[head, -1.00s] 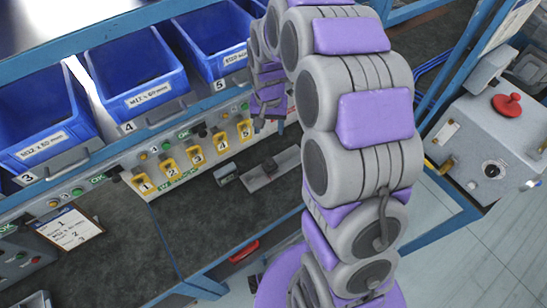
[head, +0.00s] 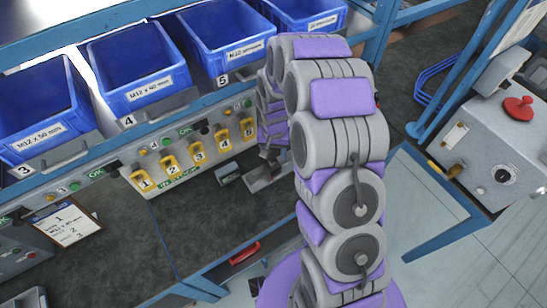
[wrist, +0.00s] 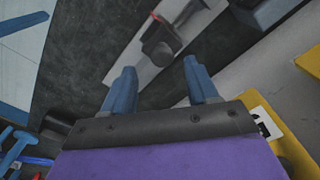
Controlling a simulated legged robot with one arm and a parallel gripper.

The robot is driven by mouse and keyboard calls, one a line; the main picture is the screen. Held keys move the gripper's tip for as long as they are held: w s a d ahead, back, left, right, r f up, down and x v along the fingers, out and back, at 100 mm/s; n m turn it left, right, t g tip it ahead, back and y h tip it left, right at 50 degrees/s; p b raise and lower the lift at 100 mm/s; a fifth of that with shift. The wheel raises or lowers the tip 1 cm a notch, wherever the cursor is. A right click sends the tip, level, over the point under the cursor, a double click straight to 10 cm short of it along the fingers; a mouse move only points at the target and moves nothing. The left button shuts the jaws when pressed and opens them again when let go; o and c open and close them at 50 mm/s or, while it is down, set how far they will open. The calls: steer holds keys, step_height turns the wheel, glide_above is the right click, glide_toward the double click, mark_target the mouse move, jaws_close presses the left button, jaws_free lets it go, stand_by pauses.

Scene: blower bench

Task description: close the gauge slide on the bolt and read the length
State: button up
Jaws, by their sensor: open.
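The gauge is a pale grey plate (head: 262,183) lying on the dark bench top, partly hidden by my gripper in the head view. In the wrist view its plate (wrist: 140,70) runs diagonally, with a dark block (wrist: 160,42), apparently the slide, and a small red part beside it. I cannot make out a bolt for certain, nor any length reading. My gripper (head: 268,155) hangs over the gauge. In the wrist view its two blue fingers (wrist: 161,84) are apart with nothing between them, pointing towards the dark block and short of it in the picture.
A small grey box (head: 229,174) sits left of the gauge. Yellow numbered holders (head: 198,152) line the panel behind, under blue bins (head: 136,72). A clipboard (head: 68,224) lies at left. A grey box with a red button (head: 517,107) stands right.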

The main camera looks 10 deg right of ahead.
mark_target(272, 160)
steer(key=shift+a+f, duration=0.2)
steer(key=shift+f, duration=0.6)
steer(key=shift+a+f, duration=0.15)
steer(key=shift+f, duration=0.65)
steer(key=shift+d, duration=0.1)
